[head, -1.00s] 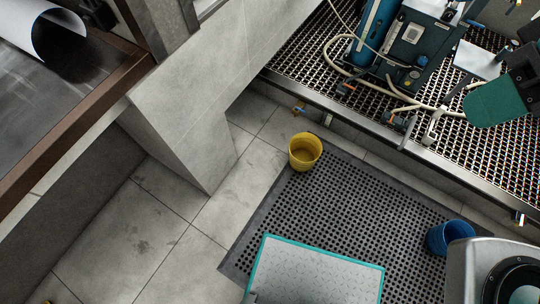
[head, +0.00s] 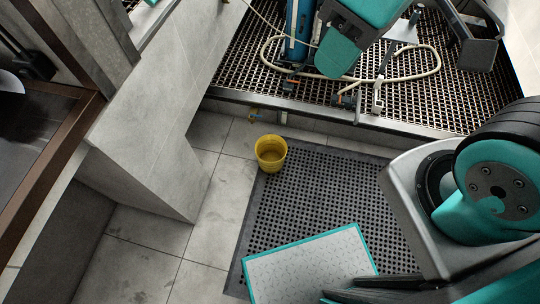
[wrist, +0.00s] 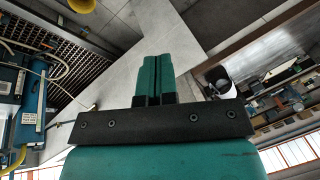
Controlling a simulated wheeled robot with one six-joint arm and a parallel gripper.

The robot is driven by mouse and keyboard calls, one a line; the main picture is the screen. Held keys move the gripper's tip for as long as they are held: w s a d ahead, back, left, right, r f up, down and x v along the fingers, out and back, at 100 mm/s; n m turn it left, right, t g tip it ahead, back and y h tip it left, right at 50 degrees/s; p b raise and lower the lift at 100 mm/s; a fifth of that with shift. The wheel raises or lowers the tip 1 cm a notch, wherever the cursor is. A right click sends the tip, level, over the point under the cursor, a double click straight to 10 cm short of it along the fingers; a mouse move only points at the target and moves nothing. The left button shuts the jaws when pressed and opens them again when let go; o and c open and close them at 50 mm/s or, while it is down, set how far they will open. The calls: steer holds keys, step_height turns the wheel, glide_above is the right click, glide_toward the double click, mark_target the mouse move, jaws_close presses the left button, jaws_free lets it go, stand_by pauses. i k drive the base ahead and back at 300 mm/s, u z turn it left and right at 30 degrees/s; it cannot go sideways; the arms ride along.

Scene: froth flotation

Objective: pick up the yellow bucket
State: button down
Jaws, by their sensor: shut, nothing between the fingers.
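The yellow bucket (head: 271,153) stands upright on the floor at the upper left corner of the black perforated mat. Its open mouth faces up and its inside looks empty. In the wrist view a yellow, rounded piece of it (wrist: 82,4) shows, cut off by the top edge. My gripper (wrist: 152,62) has its two teal fingers closed together, with nothing between them. It is apart from the bucket. In the head view, teal parts of my arm are over the grated platform, above and right of the bucket.
The black mat (head: 290,205) covers the floor right of the bucket. A grated platform (head: 235,72) with a metal edge runs behind it, carrying blue equipment (head: 299,30) and a pale hose. A grey pillar (head: 150,160) stands to the left. Tiled floor near the bucket is clear.

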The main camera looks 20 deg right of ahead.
mark_target(271, 150)
steer(key=z, duration=0.05)
steer(key=k, duration=0.5)
steer(key=u, duration=2)
steer(key=i, duration=1.5)
steer(key=z, duration=2.9)
steer(key=i, duration=0.5)
steer(key=z, duration=0.05)
